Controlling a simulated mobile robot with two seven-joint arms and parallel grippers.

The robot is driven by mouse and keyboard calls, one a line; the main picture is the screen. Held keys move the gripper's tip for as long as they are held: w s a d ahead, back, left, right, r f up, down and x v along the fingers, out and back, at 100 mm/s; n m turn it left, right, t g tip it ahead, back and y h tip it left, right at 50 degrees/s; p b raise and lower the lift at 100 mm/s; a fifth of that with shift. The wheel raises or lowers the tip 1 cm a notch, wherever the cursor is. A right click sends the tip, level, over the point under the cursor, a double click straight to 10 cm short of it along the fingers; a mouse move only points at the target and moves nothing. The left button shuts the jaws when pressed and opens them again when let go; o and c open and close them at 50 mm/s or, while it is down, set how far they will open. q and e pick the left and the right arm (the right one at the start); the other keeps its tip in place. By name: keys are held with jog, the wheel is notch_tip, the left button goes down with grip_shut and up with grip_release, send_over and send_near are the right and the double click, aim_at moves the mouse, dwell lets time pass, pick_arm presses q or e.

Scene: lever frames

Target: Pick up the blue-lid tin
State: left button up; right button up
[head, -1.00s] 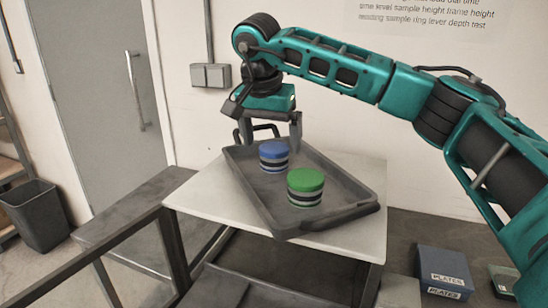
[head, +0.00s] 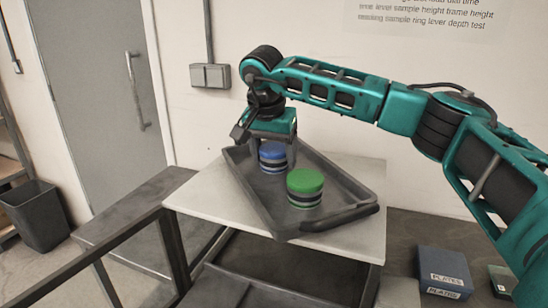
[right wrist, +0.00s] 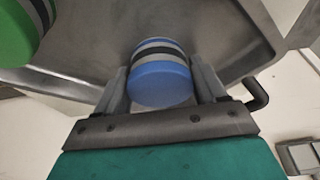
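The blue-lid tin (head: 272,157), with dark and grey bands, stands upright in the far left part of the grey tray (head: 342,221). My right gripper (head: 272,152) is lowered over it, its fingers partly hidden in the head view. In the right wrist view the blue-lid tin (right wrist: 161,80) lies between the two fingers of the right gripper (right wrist: 160,78). The fingers are spread, one on each side, with narrow gaps near the tips; I see no clear grip. My left gripper is not in view.
A green-lid tin (head: 305,188) stands in the tray just nearer and to the right; it also shows in the right wrist view (right wrist: 15,32). The tray rests on a pale table (head: 205,200). A wall is close behind.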

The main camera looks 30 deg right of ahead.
aim_at(274, 148)
jog(key=c, duration=0.5)
jog(key=shift+c, duration=0.3)
jog(key=shift+r, duration=0.1)
notch_tip(274, 148, up, 20)
jog(key=p, duration=0.2)
jog(key=shift+p, duration=0.3)
